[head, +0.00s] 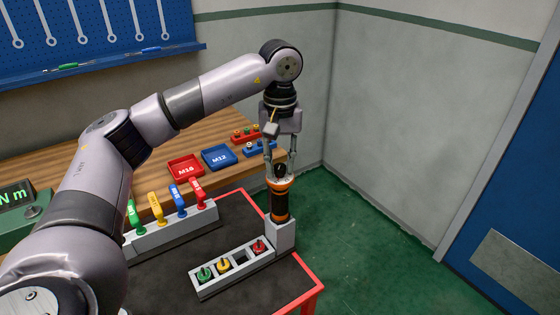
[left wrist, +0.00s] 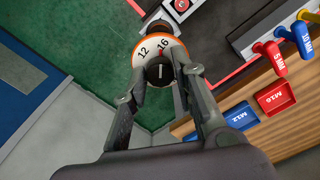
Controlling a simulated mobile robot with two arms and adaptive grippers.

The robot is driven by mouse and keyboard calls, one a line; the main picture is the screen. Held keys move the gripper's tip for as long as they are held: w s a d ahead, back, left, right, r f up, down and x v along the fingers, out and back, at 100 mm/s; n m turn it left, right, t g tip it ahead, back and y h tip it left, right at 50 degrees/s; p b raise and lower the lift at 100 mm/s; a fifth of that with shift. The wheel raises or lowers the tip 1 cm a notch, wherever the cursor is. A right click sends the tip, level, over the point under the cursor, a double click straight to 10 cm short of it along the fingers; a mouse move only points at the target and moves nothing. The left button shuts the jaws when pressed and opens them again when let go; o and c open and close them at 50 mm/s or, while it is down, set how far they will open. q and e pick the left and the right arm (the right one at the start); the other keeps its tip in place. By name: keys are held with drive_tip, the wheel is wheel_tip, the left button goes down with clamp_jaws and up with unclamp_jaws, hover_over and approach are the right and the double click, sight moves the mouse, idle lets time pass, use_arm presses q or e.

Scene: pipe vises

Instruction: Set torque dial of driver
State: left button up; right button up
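The driver (head: 279,200) stands upright in a grey holder, with an orange and black body. Its white dial face (left wrist: 168,48) with an orange rim shows the numbers 12 and 16 in the left wrist view. My left gripper (head: 278,158) points down over the driver's top. In the left wrist view its fingers (left wrist: 166,76) stand on either side of the knob, with a small gap seeming to show on the right. Other numbers are hidden. My right gripper is not in view.
A grey tray (head: 215,284) with green, yellow and red pieces and one empty slot adjoins the driver's holder. A rack holds several coloured keys (head: 178,201). Red (head: 186,167) and blue (head: 219,157) bins lie on the wooden bench. Green floor is clear at right.

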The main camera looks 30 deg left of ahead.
sight(280, 166)
use_arm(q)
drive_tip(key=o, duration=0.4)
drive_tip(key=shift+c, duration=0.2)
wheel_tip(280, 166, up, 12)
idle(0.5)
